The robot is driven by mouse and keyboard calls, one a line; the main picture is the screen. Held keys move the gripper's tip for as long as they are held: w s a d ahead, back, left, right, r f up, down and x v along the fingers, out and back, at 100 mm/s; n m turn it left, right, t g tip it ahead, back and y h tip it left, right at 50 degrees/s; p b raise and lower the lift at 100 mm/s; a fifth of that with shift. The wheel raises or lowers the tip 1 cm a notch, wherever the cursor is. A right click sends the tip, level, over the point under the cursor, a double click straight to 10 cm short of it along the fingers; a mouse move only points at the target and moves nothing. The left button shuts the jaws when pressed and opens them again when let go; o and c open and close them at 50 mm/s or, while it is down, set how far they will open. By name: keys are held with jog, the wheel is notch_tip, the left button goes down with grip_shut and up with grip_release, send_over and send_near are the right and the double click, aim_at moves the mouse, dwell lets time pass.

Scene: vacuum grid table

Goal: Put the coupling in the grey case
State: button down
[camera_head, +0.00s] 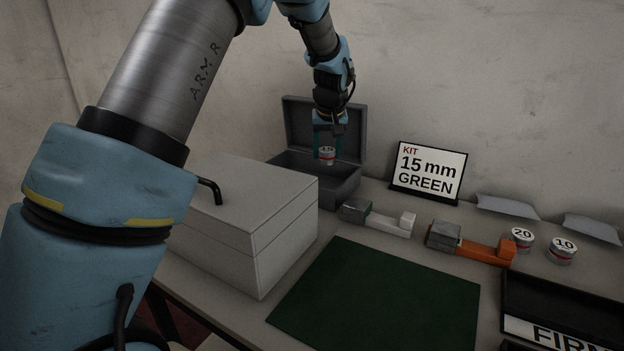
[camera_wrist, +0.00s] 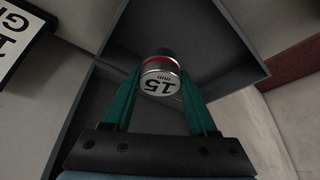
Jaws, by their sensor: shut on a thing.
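The coupling (camera_head: 327,153) is a small silver cylinder with a red band. In the wrist view the coupling (camera_wrist: 160,78) shows "15 mm" on its end face. My gripper (camera_head: 328,145) is shut on it, with one teal finger on each side; the gripper also fills the lower wrist view (camera_wrist: 162,90). The grey case (camera_head: 348,187) stands open at the back, its lid (camera_head: 296,118) upright behind. The coupling is held above the case's opening, and the wrist view shows the case's dark inside (camera_wrist: 215,50) beyond it. The case floor is mostly hidden in the head view.
A closed pale box (camera_head: 262,222) with a black handle stands in front of the case. A sign (camera_head: 428,172) reads "KIT 15 mm GREEN". Couplings marked 20 (camera_head: 522,238) and 10 (camera_head: 562,250), white (camera_head: 392,223) and orange (camera_head: 485,250) tools stand right. The green mat (camera_head: 375,300) is bare.

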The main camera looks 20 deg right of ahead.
notch_tip(320, 180, down, 8)
jog(key=shift+f+p, duration=0.1)
jog(key=shift+p, duration=0.75)
jog(key=shift+c, duration=1)
grip_release()
jog(key=shift+f, duration=0.1)
jog(key=shift+s, duration=0.1)
jog(key=shift+r, duration=0.25)
jog(key=b+v, duration=0.2)
jog(key=v, duration=0.9)
jog(key=shift+r, duration=0.4)
jog(key=shift+s+a, duration=0.1)
jog(key=shift+s, duration=0.05)
